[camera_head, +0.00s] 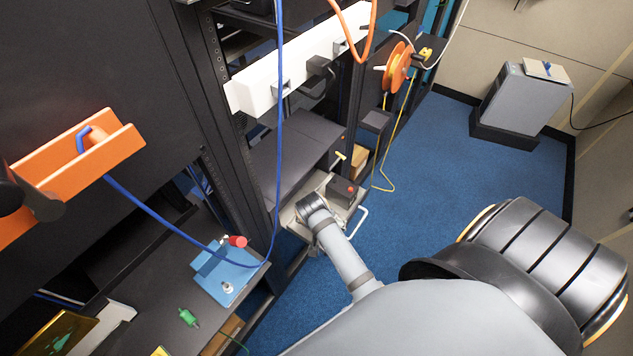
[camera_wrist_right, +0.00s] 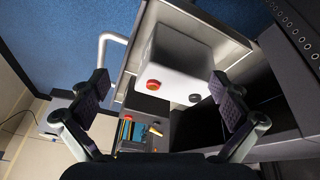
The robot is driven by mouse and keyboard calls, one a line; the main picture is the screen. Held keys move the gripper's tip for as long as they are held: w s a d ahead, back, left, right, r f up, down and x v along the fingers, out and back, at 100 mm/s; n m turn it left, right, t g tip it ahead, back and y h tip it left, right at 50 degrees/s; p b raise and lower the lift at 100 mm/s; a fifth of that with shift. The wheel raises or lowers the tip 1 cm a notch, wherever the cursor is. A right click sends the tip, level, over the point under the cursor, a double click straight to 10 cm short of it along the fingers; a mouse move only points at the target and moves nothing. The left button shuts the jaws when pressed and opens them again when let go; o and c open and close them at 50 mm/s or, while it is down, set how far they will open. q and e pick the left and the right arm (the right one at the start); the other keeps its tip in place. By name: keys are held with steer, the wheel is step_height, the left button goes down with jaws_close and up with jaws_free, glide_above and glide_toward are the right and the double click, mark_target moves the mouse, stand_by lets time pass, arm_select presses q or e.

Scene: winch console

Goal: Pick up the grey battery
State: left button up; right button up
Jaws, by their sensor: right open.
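The grey battery (camera_wrist_right: 183,58) is a box with a red terminal and a black terminal on its face. It sits on a metal tray (camera_wrist_right: 140,50) on the rack. In the head view the battery (camera_head: 341,192) looks dark and small, just beyond the end of my right arm. My right gripper (camera_wrist_right: 162,92) is open and empty, with its two fingers apart on either side of the battery's near end in the wrist view. I cannot tell whether either finger touches it. The head view shows my right gripper (camera_head: 312,206) only from behind. My left gripper is not clearly visible.
A white bent handle (camera_wrist_right: 112,45) projects beside the tray. Dark rack shelves (camera_head: 300,140) and posts border it. A blue cable (camera_head: 279,100) hangs in front of the rack. A blue box (camera_head: 228,275) stands on the lower-left shelf. The blue floor (camera_head: 430,150) is open to the right.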

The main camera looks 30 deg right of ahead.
steer(key=w+a+r+m, duration=0.2)
steer(key=w+r+m, duration=0.1)
steer(key=r+m, duration=0.25)
steer(key=shift+n+h, duration=0.4)
steer(key=shift+n, duration=0.05)
steer(key=x, duration=0.5)
steer(key=shift+d+p, duration=0.25)
steer(key=shift+p, duration=0.05)
steer(key=shift+s+a+x, duration=0.1)
steer(key=shift+a+x, duration=0.05)
steer(key=shift+x, duration=1.2)
steer(key=shift+s+a+x, duration=0.1)
steer(key=shift+a+x, duration=0.05)
steer(key=shift+x, duration=1.2)
arm_select(q)
steer(key=shift+a+r, duration=0.5)
steer(key=shift+r, duration=0.1)
arm_select(e)
steer(key=shift+f, duration=0.1)
steer(key=shift+c, duration=0.3)
steer(key=c, duration=1.4)
